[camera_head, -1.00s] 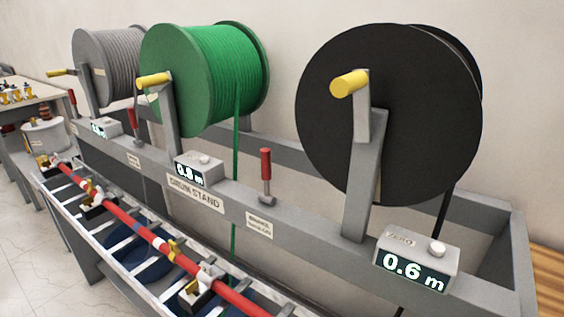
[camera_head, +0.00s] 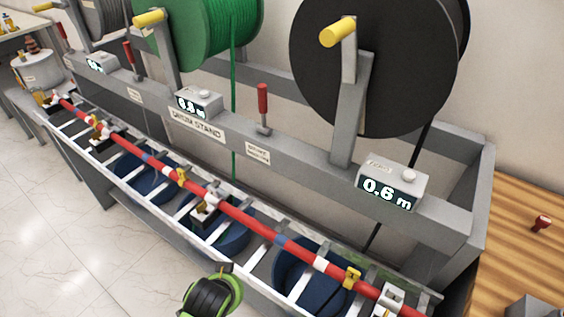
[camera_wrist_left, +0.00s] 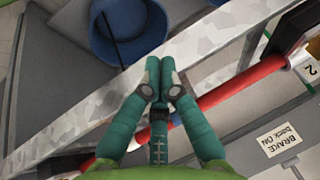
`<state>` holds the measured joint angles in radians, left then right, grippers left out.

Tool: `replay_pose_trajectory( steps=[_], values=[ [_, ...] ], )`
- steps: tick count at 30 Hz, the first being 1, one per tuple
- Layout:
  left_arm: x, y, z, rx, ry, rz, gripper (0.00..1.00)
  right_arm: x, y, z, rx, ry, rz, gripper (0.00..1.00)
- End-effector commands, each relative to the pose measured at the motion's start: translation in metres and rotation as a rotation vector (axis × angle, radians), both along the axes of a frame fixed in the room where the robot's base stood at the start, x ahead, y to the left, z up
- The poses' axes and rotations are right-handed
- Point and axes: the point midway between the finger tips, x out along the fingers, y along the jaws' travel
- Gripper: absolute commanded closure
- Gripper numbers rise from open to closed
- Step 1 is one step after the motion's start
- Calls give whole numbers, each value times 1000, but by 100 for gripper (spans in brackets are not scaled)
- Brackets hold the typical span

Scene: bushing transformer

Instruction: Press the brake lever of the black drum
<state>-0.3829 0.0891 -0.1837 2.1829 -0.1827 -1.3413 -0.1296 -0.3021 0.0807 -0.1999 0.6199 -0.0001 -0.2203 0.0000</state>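The black drum (camera_head: 375,70) hangs on the grey drum stand, with a yellow crank handle (camera_head: 337,32) at its front. A brake lever with a red grip (camera_head: 263,98) stands about upright on the stand rail, left of the black drum. A brake label (camera_head: 258,153) is below it and also shows in the left wrist view (camera_wrist_left: 280,140). In the left wrist view my left gripper (camera_wrist_left: 160,66) has its teal fingertips together, with nothing visible between them. It is over the trough's edge, apart from the label. In the head view only a black-and-green part of my arm shows at the bottom. My right gripper is not visible.
A red bar (camera_head: 260,228) runs along the trough in front of the stand, above blue tubs (camera_head: 300,275). Counter boxes (camera_head: 393,185) sit on the rail. The green drum (camera_head: 205,30) is to the left. A wooden table (camera_head: 520,225) is at right.

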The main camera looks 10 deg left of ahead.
Motion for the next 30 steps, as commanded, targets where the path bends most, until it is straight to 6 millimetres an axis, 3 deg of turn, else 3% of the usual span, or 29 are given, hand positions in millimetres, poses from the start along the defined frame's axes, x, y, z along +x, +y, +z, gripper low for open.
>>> replay_pose_trajectory(
  steps=[8, 11, 15, 18, 21, 24, 30],
  values=[
    [99, 0, 56, 256, -225, -152, 100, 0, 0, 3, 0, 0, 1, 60],
    [145, -4, 97, 410, -335, -225, 100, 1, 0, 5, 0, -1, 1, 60],
    [207, -15, 173, 681, -495, -328, 100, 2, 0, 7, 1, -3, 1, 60],
    [237, -26, 224, 862, -579, -379, 100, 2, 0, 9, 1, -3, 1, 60],
    [255, -36, 265, 1003, -637, -409, 100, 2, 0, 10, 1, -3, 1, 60],
    [265, -42, 291, 1097, -669, -425, 100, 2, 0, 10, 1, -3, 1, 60],
    [269, -47, 306, 1154, -686, -434, 100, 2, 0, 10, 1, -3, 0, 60]
  ],
)
